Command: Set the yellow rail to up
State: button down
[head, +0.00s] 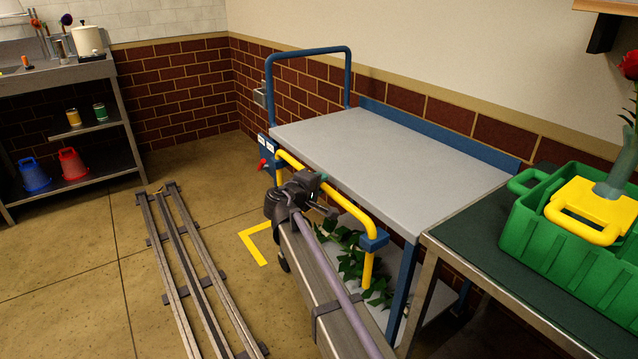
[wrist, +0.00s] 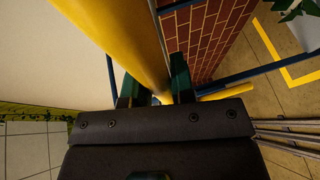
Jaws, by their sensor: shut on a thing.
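The yellow rail (head: 347,204) is a bent tube along the front side of a grey-topped trolley (head: 385,155). In the wrist view the yellow rail (wrist: 122,38) runs between the green fingers of my gripper (wrist: 156,88). The left leg is mostly hidden behind my arm.
The trolley top is bare. Green leaves (head: 352,262) lie on its lower shelf. A dark green table (head: 455,228) with a green crate (head: 560,262) stands close at the right. Floor rails (head: 190,265) run at the left. A yellow corner mark (head: 250,246) is on the floor.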

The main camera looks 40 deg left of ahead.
notch_tip(320, 180, up, 13)
jog(key=p, duration=1.3)
jog(key=shift+a, duration=0.15)
jog(key=c, duration=1.4)
grip_release()
jog(key=shift+w+r, duration=0.1)
jog(key=shift+r, duration=0.05)
jog(key=shift+o, duration=0.6)
jog(key=shift+r, duration=0.15)
jog(key=o, duration=0.3)
jog(key=s+d+r+p, duration=0.1)
jog(key=s+p, duration=0.1)
jog(key=s, duration=0.8)
jog(key=shift+s+r, duration=0.4)
